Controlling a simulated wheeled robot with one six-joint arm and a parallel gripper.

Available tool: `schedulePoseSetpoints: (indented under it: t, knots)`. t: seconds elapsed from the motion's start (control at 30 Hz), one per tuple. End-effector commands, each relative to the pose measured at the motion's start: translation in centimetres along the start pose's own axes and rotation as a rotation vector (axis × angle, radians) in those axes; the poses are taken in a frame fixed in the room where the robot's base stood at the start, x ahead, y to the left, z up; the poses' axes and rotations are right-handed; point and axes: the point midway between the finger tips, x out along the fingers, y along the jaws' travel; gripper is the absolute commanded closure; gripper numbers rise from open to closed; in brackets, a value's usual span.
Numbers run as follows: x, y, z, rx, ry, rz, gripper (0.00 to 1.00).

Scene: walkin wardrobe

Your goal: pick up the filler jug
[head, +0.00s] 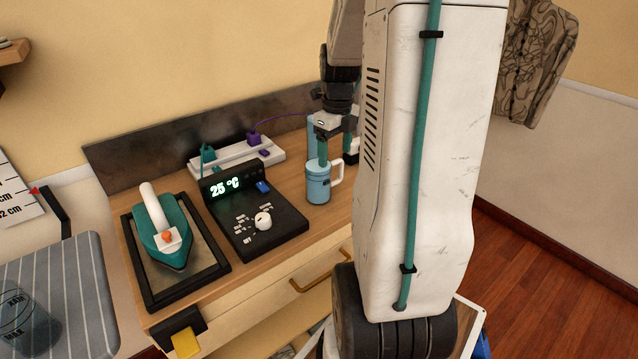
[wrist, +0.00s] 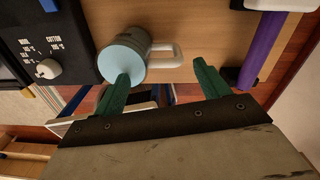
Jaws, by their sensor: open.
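The filler jug (head: 318,184) is a light blue cup with a white handle on its right. It stands upright on the wooden counter, right of the black control panel. In the wrist view the jug (wrist: 124,55) is seen from above, with its handle (wrist: 166,54) pointing right. My gripper (wrist: 165,78) is open, its two green fingers spread apart. The left finger overlaps the near edge of the jug, and the right finger is beyond the handle's end. The handle lies ahead between them. In the head view my gripper (head: 335,155) is at the jug, partly hidden by my arm.
The control panel (head: 255,215) reading 25 °C stands close left of the jug. A teal iron (head: 165,240) rests on a black-framed pad farther left. A power strip (head: 236,157) with plugs lies behind. A purple object (wrist: 262,48) lies right of the handle.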

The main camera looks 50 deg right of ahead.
Motion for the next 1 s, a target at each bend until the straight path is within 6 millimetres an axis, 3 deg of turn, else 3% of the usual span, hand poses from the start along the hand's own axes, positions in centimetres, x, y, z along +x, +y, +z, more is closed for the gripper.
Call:
schedulePoseSetpoints:
  t: [0.6,0.9,1.0]
  knots:
    - [7.2,-0.7,0.0,-0.002,0.001,0.001,0.26]
    - [7.7,-0.7,0.1,-0.003,-0.001,-0.002,0.26]
    - [7.7,-0.7,0.1,-0.003,-0.001,-0.002,0.51]
